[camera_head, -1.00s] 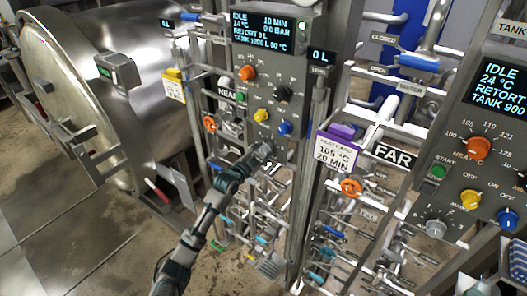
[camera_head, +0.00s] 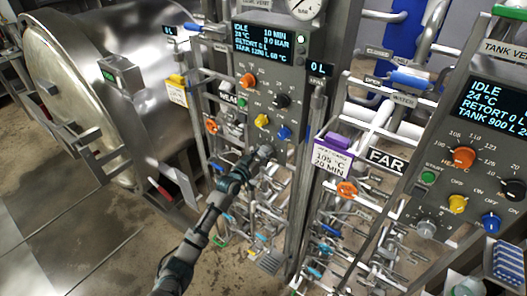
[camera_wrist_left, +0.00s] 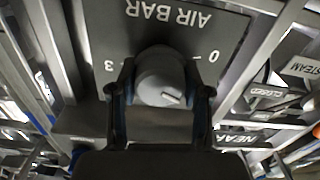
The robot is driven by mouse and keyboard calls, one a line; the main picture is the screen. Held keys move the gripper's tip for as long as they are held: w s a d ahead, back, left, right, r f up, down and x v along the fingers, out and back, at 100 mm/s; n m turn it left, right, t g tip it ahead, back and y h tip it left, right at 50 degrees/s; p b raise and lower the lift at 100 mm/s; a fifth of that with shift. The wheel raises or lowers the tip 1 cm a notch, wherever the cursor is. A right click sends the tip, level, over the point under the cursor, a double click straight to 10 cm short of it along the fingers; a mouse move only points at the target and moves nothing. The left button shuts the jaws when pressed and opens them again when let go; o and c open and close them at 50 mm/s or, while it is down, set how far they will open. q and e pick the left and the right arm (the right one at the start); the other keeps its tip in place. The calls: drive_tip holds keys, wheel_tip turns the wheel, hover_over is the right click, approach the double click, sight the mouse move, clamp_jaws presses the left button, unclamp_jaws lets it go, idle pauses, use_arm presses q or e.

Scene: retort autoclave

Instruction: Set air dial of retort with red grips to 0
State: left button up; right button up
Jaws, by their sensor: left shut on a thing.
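The grey air dial (camera_wrist_left: 162,78) shows in the left wrist view under the upside-down label AIR BAR. A 0 is printed to its right and a 3 to its left; a thin pointer mark on its face points to the lower right. My left gripper (camera_wrist_left: 160,92) is shut on the dial, a finger on each side. In the head view the left gripper (camera_head: 253,161) reaches the bottom of the near control panel (camera_head: 298,85), at the dial (camera_head: 266,151). A red grip (camera_head: 158,187) shows by the big steel retort (camera_head: 125,90) at left. My right gripper is not in view.
Above the dial are orange (camera_head: 247,81), black (camera_head: 282,101), yellow (camera_head: 262,120) and blue (camera_head: 285,132) knobs. Pipes and valves crowd both sides of the panel. A second panel with its own grey dial (camera_head: 426,229) stands at right. Open floor lies at lower left.

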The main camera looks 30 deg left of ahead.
use_arm(q)
drive_tip(key=n, duration=0.2)
drive_tip(key=n+p, duration=0.1)
drive_tip(key=n, duration=0.1)
drive_tip(key=shift+d+f+n+p, duration=0.1)
drive_tip(key=shift+f+n+p, duration=0.2)
drive_tip(key=shift+f, duration=0.1)
drive_tip(key=shift+f+n+p, duration=0.1)
drive_tip(key=shift+n+p, duration=0.3)
drive_tip(key=shift+n, duration=1.1)
drive_tip(key=o, duration=1.1)
drive_tip(key=shift+c, duration=0.2)
drive_tip(key=shift+o, duration=0.5)
drive_tip(key=shift+r, duration=0.2)
drive_tip(key=shift+a, duration=0.2)
drive_tip(key=s+a, duration=0.1)
drive_tip(key=s, duration=1)
drive_tip(key=shift+s, duration=0.4)
drive_tip(key=shift+f, duration=0.1)
